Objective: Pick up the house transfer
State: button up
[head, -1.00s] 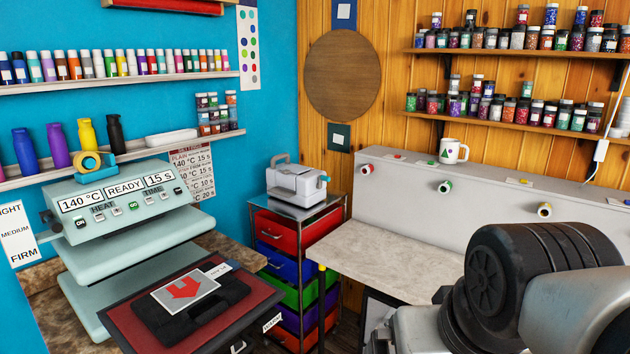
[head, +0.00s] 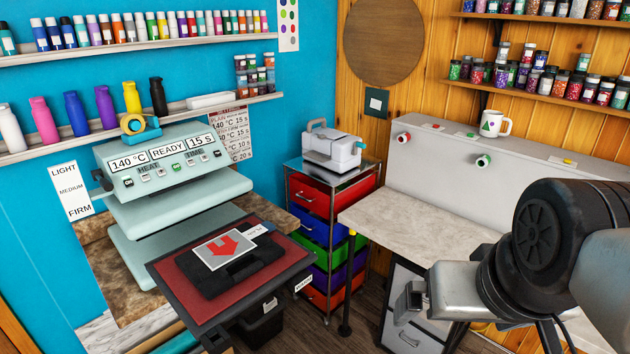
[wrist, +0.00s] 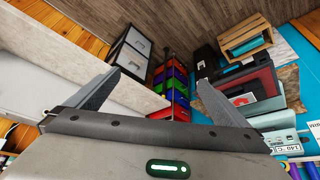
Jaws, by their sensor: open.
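A pale grey sheet with a red, downward-pointing arrow or house-like shape (head: 224,248) lies on a black folded item (head: 214,283). The black item lies on the red pad (head: 178,270) of a dark-framed tray, in front of the heat press. The sheet also shows small and rotated in the wrist view (wrist: 242,100). My gripper (wrist: 156,82) is open and empty in the wrist view, its two fingers spread wide, far from the sheet. In the head view my arm is at the right, over the worktable's front area.
The open heat press (head: 170,170) stands behind the tray. A small white label (head: 257,231) lies beside the sheet. A drawer cart (head: 316,202) carries a white machine (head: 333,150). The pale worktable (head: 410,215) has a bare top.

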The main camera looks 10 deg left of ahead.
aim_at(222, 250)
jog(key=i+u, duration=0.1)
jog(key=u, duration=0.6)
jog(key=i+u, duration=0.35)
jog(key=i+l+u, duration=0.45)
jog(key=i+u, duration=0.25)
jog(key=i+l+z, duration=0.1)
jog(key=i+l, duration=0.2)
jog(key=i, duration=0.15)
